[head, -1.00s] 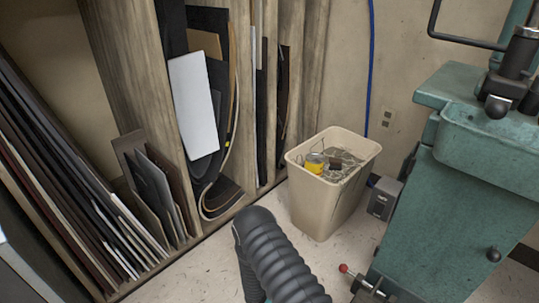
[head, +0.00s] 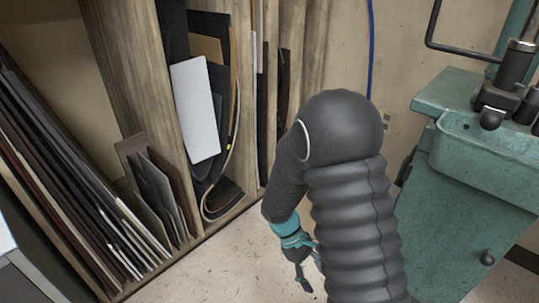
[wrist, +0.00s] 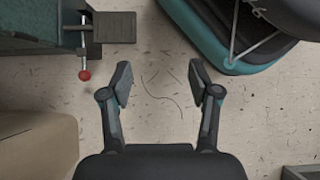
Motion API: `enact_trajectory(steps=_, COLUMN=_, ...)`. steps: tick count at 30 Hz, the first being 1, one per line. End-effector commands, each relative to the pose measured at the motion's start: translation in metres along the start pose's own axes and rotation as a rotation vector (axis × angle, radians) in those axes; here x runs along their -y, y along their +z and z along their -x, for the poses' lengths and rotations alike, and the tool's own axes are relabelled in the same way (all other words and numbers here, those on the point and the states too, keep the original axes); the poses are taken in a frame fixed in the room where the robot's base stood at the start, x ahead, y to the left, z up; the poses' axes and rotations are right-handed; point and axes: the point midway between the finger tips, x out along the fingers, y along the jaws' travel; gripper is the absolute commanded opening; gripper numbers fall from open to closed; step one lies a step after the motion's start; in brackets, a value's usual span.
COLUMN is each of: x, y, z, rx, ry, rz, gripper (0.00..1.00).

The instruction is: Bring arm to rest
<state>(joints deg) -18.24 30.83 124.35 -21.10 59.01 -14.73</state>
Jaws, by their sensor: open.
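My gripper (wrist: 161,88) is open in the wrist view, its two fingers apart with only the speckled floor (wrist: 160,135) between and beyond them. It holds nothing. In the head view my gripper (head: 303,278) hangs low beside my dark ribbed arm, pointing down over the floor. The arm is bent, with its rounded elbow high in the middle of the picture.
A wooden rack (head: 145,75) with upright sheets stands at the left. The green machine (head: 440,215) stands at the right. In the wrist view, a red-knobbed lever (wrist: 84,75) sits upper left and a beige bin (wrist: 35,145) lower left. Floor lies between.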

Motion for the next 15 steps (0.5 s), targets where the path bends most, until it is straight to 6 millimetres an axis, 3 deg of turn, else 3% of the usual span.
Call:
enact_trajectory(steps=3, x=0.005, y=0.024, z=0.03, rx=-0.106, ry=-0.028, rz=-0.144, gripper=0.62)
enact_trajectory(steps=15, x=0.023, y=0.099, z=0.106, rx=-0.43, ry=-0.131, rz=-0.527, gripper=0.62)
